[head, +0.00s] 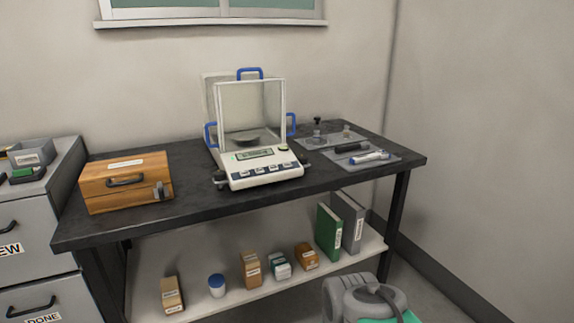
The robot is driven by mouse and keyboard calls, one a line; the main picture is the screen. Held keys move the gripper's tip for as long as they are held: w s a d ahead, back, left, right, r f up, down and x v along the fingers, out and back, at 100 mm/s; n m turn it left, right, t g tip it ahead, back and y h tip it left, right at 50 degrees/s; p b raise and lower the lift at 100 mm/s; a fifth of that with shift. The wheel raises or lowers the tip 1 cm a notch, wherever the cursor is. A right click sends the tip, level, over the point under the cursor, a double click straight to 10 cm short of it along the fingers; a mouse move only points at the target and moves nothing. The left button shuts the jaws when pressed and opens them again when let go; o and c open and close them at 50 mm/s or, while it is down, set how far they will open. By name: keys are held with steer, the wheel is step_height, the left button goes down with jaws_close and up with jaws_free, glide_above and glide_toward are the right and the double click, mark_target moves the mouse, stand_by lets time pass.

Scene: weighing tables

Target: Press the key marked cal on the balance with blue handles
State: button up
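The balance with blue handles (262,174) stands on the dark table. It has a clear draft shield with a blue handle on top (250,70) and one on each side (210,134). The shield looks closed, with a round pan (240,138) inside that appears empty. The front panel has a lit greenish display (254,154) and a row of several dark keys (266,170) below it. The key labels are too small to read, so I cannot tell which is cal. My gripper is not in view.
A wooden box (126,181) stands left of the balance on the dark table (212,202). Grey mats (392,165) with small weights and tools lie to its right. Boxes and binders (328,232) fill the lower shelf. Bare tabletop lies before the balance.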

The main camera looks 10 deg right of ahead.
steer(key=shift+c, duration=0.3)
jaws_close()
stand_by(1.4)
